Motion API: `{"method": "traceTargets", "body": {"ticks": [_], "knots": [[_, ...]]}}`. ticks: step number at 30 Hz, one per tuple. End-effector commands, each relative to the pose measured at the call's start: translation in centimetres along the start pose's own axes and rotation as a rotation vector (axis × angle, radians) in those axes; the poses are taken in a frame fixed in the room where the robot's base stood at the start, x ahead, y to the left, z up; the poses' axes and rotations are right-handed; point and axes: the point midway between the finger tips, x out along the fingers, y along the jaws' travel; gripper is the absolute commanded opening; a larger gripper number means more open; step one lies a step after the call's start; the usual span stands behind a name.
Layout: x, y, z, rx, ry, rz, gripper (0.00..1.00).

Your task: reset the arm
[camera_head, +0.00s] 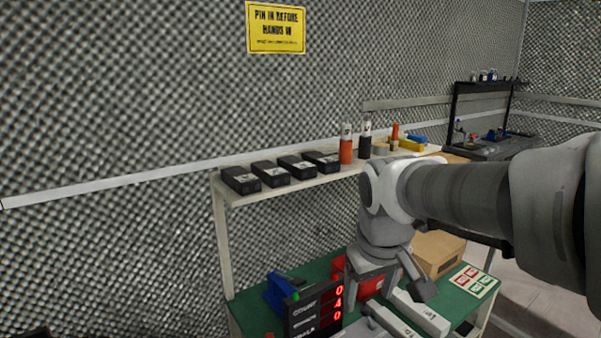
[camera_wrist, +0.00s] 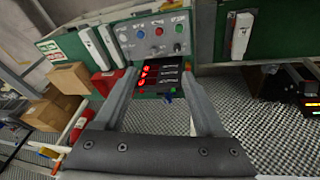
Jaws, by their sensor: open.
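My arm reaches in from the right in the head view and bends down over the green-topped bench (camera_head: 253,300). My gripper (camera_head: 386,288) hangs above the bench and points downward. In the wrist view my gripper (camera_wrist: 160,78) shows two grey fingers spread wide apart with nothing held between them. Beyond the fingertips is a dark display box with red digits (camera_wrist: 162,72), which also shows on the bench in the head view (camera_head: 314,308). My arm and gripper hide part of the bench and part of the shelf.
A shelf (camera_head: 290,186) above the bench holds several black boxes (camera_head: 240,179), an orange-red bottle (camera_head: 346,146) and a black bottle (camera_head: 365,142). A blue clamp-like item (camera_head: 280,292), a cardboard box (camera_head: 438,254) and white bars (camera_head: 420,314) are around the bench. Foam walls stand behind.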

Motion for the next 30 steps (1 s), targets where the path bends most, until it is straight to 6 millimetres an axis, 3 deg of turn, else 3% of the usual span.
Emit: {"method": "traceTargets", "body": {"ticks": [1, 9, 18, 30], "knots": [[-1.4, 0.2, 0.9, 0.026, 0.019, 0.005, 0.72], [-5.2, 0.3, 6.0, 0.158, 0.101, 0.013, 0.72], [-7.1, -0.1, 10.7, 0.280, 0.178, 0.004, 0.72], [-7.1, -0.4, 11.9, 0.313, 0.196, -0.001, 0.72]]}}
